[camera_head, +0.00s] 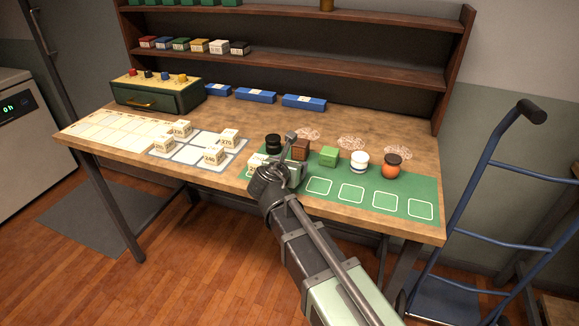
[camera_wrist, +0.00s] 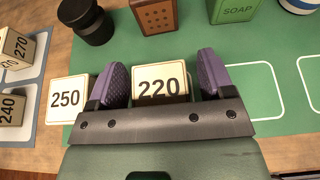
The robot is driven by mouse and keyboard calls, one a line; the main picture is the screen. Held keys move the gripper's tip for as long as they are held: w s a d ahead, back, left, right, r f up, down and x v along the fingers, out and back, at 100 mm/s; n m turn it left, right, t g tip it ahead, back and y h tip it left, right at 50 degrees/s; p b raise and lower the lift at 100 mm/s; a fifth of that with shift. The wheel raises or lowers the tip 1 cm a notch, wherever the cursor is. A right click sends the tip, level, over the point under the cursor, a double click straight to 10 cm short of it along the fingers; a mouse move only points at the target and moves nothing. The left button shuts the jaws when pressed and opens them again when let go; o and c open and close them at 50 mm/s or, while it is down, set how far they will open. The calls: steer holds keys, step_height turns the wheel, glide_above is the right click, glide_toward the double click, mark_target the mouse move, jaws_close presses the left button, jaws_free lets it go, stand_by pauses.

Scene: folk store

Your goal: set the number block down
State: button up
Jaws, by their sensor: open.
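My gripper (camera_wrist: 163,76) is open, its two purple-padded fingers on either side of a cream block marked 220 (camera_wrist: 159,80). The block sits on the green mat (camera_wrist: 258,62), with a gap to the left finger; contact with the right finger is unclear. A cream block marked 250 (camera_wrist: 66,98) lies just left of the left finger, at the mat's left end. In the head view my gripper (camera_head: 284,168) is low over the left part of the green mat (camera_head: 375,209), and the arm hides much of what is under it.
Behind the blocks stand a black jar (camera_head: 273,143), brown block (camera_head: 300,150), green soap (camera_head: 329,156), white-and-blue jar (camera_head: 360,161) and orange pot (camera_head: 392,166). More number blocks, including 240 (camera_head: 214,156), stand at left. Outlined squares (camera_head: 352,193) to the right are empty.

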steer(key=shift+s+r+p, duration=0.25)
steer(key=shift+r+p, duration=0.1)
steer(key=p+v, duration=0.4)
steer(key=v, duration=0.7)
steer(key=shift+s, duration=0.25)
steer(key=shift+a, duration=0.1)
